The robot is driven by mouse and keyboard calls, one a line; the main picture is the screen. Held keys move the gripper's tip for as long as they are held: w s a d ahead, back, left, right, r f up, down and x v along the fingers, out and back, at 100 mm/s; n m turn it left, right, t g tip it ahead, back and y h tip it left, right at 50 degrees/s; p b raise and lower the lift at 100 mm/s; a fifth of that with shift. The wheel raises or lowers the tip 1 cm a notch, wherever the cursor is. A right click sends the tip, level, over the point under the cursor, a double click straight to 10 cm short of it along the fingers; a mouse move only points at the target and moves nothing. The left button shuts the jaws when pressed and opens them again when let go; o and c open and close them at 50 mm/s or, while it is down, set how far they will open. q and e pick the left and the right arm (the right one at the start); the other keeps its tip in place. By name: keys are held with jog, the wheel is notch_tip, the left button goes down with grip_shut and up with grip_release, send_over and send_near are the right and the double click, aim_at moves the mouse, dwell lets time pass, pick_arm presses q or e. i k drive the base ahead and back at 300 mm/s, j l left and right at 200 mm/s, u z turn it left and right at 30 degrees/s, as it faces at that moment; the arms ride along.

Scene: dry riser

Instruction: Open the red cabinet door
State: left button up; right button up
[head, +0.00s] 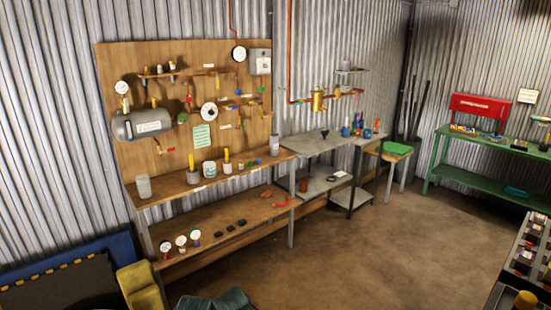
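A red box-like unit (482,106) with a pale label strip stands at the back of the green workbench on the right, against the corrugated wall. It is small in the picture, and I cannot tell whether it is the red cabinet or whether it has a door that is open or shut. No other red cabinet shows. Neither of my grippers is in view.
The green workbench (470,176) holds several small items. A wooden pegboard bench (220,180) with gauges and a grey tank (141,123) lines the left wall. A parts rack (525,255) stands at the right edge. The brown floor (370,250) between is clear.

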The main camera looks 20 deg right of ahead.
aim_at(480, 106)
jog(key=i+l+z, duration=0.2)
jog(key=i+z, duration=0.65)
jog(key=i, duration=0.2)
jog(key=i+j+z, duration=0.15)
jog(key=i+z, duration=0.25)
jog(key=i, duration=0.15)
jog(key=i+z, duration=0.2)
jog(key=i, duration=0.45)
jog(key=i+z, duration=0.25)
jog(key=i, duration=0.35)
jog(key=i+j+z, duration=0.2)
jog(key=i, duration=0.45)
jog(key=i+z, duration=0.35)
jog(key=i, duration=1.45)
jog(key=i+l+u, duration=0.15)
jog(key=i, duration=0.4)
jog(key=i+l+u, duration=0.15)
jog(key=i+l, duration=0.15)
jog(key=i, duration=0.25)
jog(key=i+l+u, duration=0.1)
jog(key=i+l, duration=0.2)
jog(key=i, duration=0.2)
jog(key=i+l, duration=0.25)
jog(key=i+l+u, duration=0.1)
jog(key=l, duration=0.3)
jog(key=i+l, duration=0.35)
jog(key=i+l+u, duration=0.1)
jog(key=l, duration=0.3)
jog(key=i+l, duration=0.35)
